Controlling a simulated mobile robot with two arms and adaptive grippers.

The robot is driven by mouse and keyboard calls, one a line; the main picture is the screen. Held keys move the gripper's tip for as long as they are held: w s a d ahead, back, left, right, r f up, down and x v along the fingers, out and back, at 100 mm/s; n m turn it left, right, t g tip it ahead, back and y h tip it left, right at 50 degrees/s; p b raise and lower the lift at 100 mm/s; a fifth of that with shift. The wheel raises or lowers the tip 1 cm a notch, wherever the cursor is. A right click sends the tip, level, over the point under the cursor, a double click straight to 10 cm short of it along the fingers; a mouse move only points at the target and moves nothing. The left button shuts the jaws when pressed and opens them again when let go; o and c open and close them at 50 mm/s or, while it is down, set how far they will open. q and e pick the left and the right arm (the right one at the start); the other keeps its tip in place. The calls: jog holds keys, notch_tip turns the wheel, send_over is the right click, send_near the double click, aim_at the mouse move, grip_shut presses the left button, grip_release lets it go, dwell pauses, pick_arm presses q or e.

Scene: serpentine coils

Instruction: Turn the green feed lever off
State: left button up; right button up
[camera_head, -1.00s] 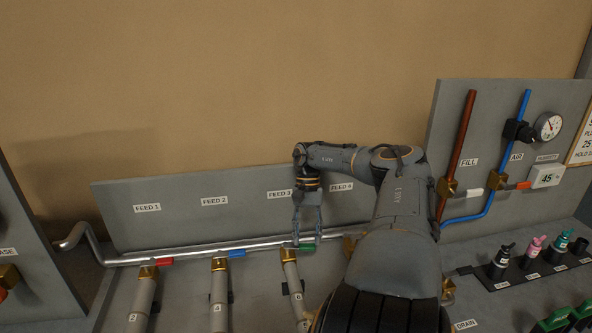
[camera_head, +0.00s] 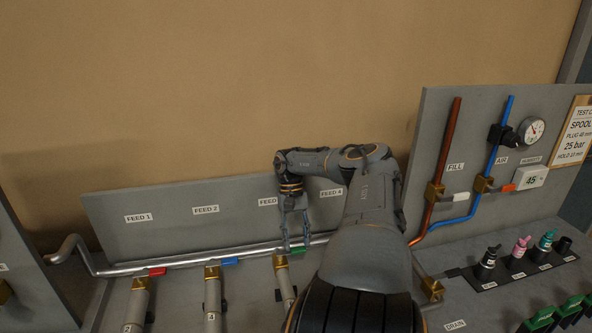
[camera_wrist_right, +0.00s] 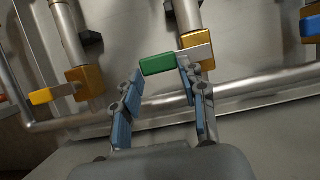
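The green feed lever (camera_head: 299,250) is a short green-gripped handle that sticks out to the right of its brass valve under the FEED 3 label. In the right wrist view the green grip (camera_wrist_right: 158,64) lies crosswise between the fingertips, on a metal arm from the brass valve block (camera_wrist_right: 195,50). My right gripper (camera_head: 296,245) points down at the lever. It also shows in the right wrist view (camera_wrist_right: 161,70), fingers apart, one near each end of the green grip. I cannot tell whether either finger touches it. My left gripper is not in view.
A red lever (camera_head: 157,271) and a blue lever (camera_head: 230,261) sit on the valves to the left. A silver pipe (camera_head: 190,260) runs behind them. A yellow lever (camera_wrist_right: 42,96) shows in the wrist view. Fill and air valves stand on the right panel (camera_head: 425,130).

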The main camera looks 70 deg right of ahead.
jog(key=o, duration=0.3)
jog(key=shift+a+f, duration=0.1)
jog(key=shift+f, duration=0.15)
jog(key=shift+o, duration=0.7)
notch_tip(320, 180, up, 10)
jog(key=shift+r, duration=0.1)
